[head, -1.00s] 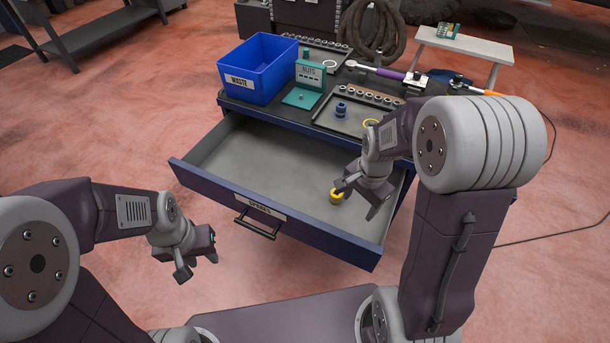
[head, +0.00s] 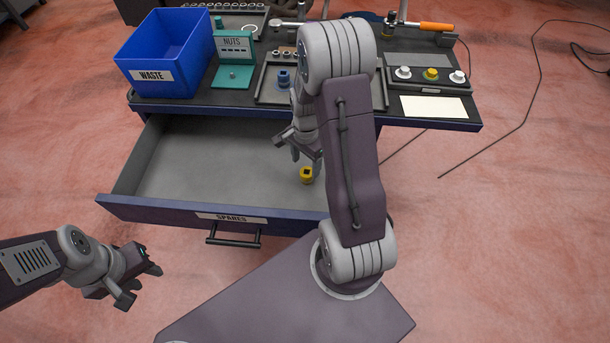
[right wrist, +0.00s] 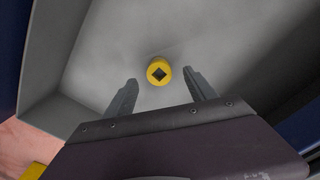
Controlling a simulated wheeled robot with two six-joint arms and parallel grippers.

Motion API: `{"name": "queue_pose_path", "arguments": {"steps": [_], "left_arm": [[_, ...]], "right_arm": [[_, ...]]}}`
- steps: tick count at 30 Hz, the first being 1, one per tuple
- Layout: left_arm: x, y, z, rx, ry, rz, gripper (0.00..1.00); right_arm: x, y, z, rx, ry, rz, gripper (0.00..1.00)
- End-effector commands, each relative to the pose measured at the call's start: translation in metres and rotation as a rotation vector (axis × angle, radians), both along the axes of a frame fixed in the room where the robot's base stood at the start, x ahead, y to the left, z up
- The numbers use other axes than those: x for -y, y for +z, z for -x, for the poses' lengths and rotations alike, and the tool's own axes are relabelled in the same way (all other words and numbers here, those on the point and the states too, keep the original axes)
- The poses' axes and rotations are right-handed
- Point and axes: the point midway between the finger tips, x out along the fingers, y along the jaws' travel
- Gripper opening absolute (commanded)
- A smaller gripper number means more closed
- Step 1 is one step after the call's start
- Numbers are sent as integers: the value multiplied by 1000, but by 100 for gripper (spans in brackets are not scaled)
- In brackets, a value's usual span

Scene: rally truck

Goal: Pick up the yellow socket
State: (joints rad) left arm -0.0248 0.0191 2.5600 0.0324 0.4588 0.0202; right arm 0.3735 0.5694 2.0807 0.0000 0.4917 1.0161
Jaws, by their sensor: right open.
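The yellow socket (head: 307,175) stands upright on the floor of the open SPARES drawer (head: 190,165), towards its right side. In the right wrist view the yellow socket (right wrist: 159,71) shows its dark square hole, lying just beyond and between my fingertips. My right gripper (head: 303,157) is open and empty inside the drawer space, just above and behind the socket in the head view; its fingers also show in the right wrist view (right wrist: 162,88). My left gripper (head: 142,284) is empty, left of and in front of the drawer, with its fingers apart.
A blue WASTE bin (head: 165,55), a teal NUTS holder (head: 234,60) and a dark tray with a blue socket (head: 283,79) stand on the cart top. A panel with knobs (head: 430,74) is at the right. The drawer's front wall (head: 160,208) stands near the socket.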

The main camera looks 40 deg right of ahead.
Motion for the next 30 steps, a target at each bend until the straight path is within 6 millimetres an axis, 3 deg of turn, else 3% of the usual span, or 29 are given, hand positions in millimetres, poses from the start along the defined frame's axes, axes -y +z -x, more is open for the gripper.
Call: {"name": "queue_pose_path", "arguments": {"steps": [5,12,20,23,27,30], "left_arm": [[0,-4,0,0,0,0,36],[0,-14,0,0,0,0,36],[0,-13,0,0,0,0,36],[0,-13,0,0,0,0,36],[0,-13,0,0,0,0,36],[0,-13,0,0,0,0,36]], "right_arm": [[0,-14,0,-1,0,-1,65],[1,-55,1,-2,0,-1,65],[1,-59,0,0,1,0,65],[1,-59,0,0,1,0,43],[1,-59,0,0,1,0,4],[1,-59,0,0,1,0,0]]}}
